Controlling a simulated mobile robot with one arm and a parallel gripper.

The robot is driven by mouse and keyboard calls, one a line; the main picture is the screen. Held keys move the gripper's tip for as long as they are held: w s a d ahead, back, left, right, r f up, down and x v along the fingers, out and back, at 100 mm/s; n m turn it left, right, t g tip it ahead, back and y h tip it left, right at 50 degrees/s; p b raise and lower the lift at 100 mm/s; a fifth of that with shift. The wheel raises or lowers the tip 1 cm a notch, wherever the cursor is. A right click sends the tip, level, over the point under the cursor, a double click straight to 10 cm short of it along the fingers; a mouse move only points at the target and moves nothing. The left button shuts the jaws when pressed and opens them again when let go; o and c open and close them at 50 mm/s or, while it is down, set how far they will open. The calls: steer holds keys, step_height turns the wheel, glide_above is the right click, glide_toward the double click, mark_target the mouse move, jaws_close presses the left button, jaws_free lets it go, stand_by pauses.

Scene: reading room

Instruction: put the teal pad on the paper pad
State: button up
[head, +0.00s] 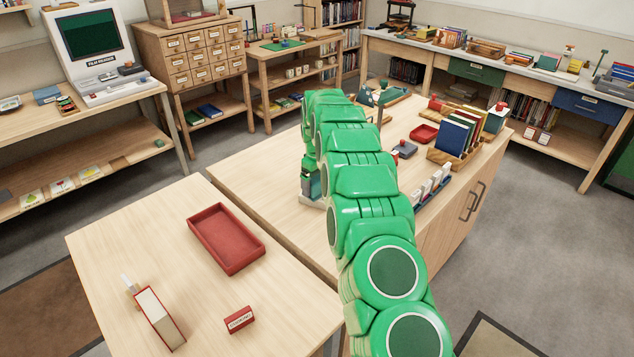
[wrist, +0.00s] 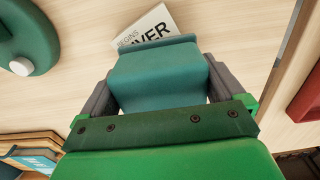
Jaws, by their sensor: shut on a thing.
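My gripper (wrist: 160,78) is shut on the teal pad (wrist: 158,88), a blocky teal thing held between both fingers in the wrist view. A white pad with dark print (wrist: 158,27), seemingly the paper pad, shows just beyond the teal pad, which hides most of it. I cannot tell whether the two touch. In the head view my gripper (head: 310,180) points down over the left part of the farther wooden table. A small pale edge (head: 312,202) shows below it; my arm hides much of the area.
A book rack (head: 455,140) stands right of my arm. A green round base (wrist: 28,35) is close by in the wrist view.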

steer(key=o, duration=0.7)
steer(key=shift+r, duration=0.1)
